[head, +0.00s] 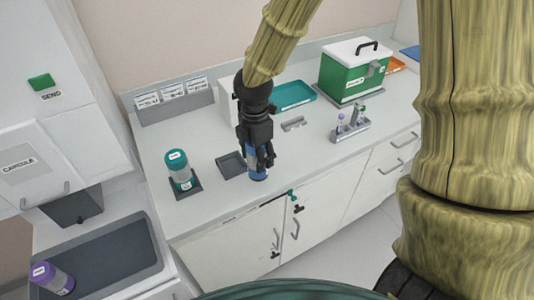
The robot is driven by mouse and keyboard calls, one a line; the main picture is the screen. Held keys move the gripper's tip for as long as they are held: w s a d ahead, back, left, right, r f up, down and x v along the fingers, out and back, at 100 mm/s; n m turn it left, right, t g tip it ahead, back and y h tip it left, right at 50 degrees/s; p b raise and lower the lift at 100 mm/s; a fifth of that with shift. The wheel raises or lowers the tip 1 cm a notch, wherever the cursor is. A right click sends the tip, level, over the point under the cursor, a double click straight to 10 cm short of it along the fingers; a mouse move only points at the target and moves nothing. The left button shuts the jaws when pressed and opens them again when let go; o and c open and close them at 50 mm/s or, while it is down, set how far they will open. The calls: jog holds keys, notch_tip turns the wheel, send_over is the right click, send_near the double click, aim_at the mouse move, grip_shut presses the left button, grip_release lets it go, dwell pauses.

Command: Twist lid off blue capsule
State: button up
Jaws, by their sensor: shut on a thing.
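The blue capsule (257,174) is at the front edge of the counter (205,212), just right of a dark square pad (231,165). My gripper (262,158) comes down on it from above and is shut on it. The dark fingers cover much of the capsule's upper part. I cannot tell the lid from the body, or whether the capsule touches the counter.
A teal-lidded capsule (180,169) stands on a pad to the left. A purple-lidded capsule (52,278) lies in the grey tray at lower left. A rack with vials (349,128), a teal tray (293,95) and a green cooler box (350,76) stand to the right.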

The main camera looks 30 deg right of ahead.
jog(key=w+a+n+p, duration=0.4)
jog(key=w+n+p, duration=0.6)
jog(key=n+p, duration=0.1)
jog(key=shift+w+a, duration=0.2)
jog(key=shift+w, duration=0.1)
jog(key=m, duration=0.5)
jog(key=shift+f, duration=0.15)
jog(key=shift+f+m+b, duration=0.35)
jog(key=shift+m+b, duration=1.45)
jog(key=shift+m, duration=0.95)
jog(key=shift+f+m+b, duration=0.4)
jog(key=shift+m+b, duration=1.45)
jog(key=shift+m, duration=0.85)
jog(key=shift+f+m+b, duration=0.35)
jog(key=shift+m+b, duration=1.45)
jog(key=shift+m, duration=0.95)
jog(key=shift+f, duration=1.35)
jog(key=shift+r, duration=0.1)
